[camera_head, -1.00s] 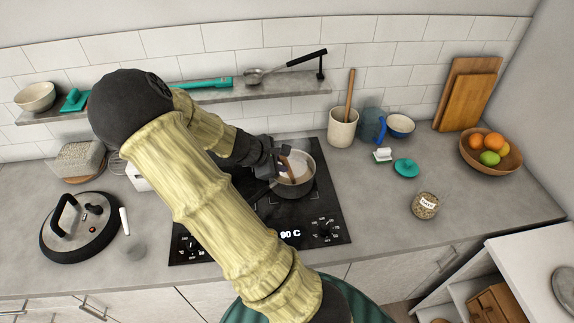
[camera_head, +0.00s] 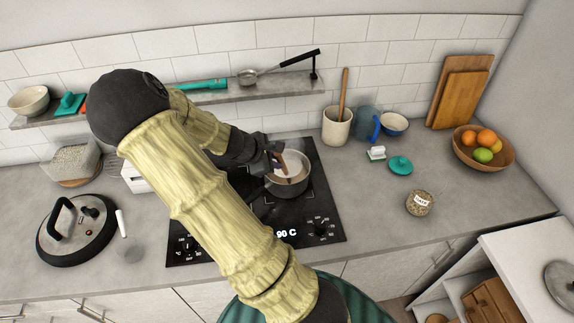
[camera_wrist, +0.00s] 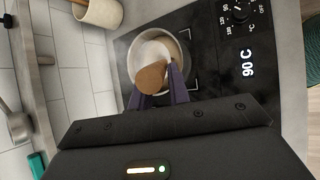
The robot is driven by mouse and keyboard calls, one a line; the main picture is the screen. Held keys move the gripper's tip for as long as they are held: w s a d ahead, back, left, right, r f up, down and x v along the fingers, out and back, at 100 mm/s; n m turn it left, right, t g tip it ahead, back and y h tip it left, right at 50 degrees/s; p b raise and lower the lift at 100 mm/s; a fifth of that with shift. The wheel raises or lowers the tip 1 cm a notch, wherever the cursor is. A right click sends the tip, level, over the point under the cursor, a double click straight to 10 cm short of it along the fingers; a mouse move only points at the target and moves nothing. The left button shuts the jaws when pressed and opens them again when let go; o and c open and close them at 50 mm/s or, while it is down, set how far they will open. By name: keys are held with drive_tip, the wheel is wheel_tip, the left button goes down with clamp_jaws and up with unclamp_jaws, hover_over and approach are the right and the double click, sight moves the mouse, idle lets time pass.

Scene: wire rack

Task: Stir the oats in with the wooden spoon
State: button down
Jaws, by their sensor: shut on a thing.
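The saucepan (camera_head: 291,189) stands on the black hob (camera_head: 257,228); it also shows in the wrist view (camera_wrist: 134,68). Pale contents with a light brown patch show inside it. My gripper (camera_head: 275,160) is above the pan's rim, its dark fingers (camera_wrist: 163,86) shut on the wooden spoon (camera_wrist: 151,77). In the head view the spoon (camera_head: 285,166) slants into the pan; its lower end is not clearly visible. The oats jar (camera_head: 419,204), labelled and holding grainy stuff, stands on the counter to the right, apart from my gripper.
The hob display (camera_head: 287,233) reads 90 C. A utensil crock (camera_head: 337,128) with a wooden handle stands behind the pan. A large dark-rimmed lid (camera_head: 77,231) lies left. A shelf (camera_head: 282,86) runs behind.

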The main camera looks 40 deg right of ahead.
drive_tip(key=shift+w+d+r+p, duration=0.15)
drive_tip(key=shift+w+r+p, duration=0.15)
drive_tip(key=shift+w+p, duration=0.45)
idle(0.4)
drive_tip(key=s+a+r+p, duration=0.2)
drive_tip(key=a+r+p, duration=0.1)
drive_tip(key=r+p, duration=0.3)
drive_tip(key=shift+a+r, duration=0.25)
drive_tip(key=shift+r, duration=0.95)
wheel_tip(320, 180, up, 4)
drive_tip(key=p, duration=0.3)
idle(0.4)
drive_tip(key=shift+d, duration=0.1)
idle(0.5)
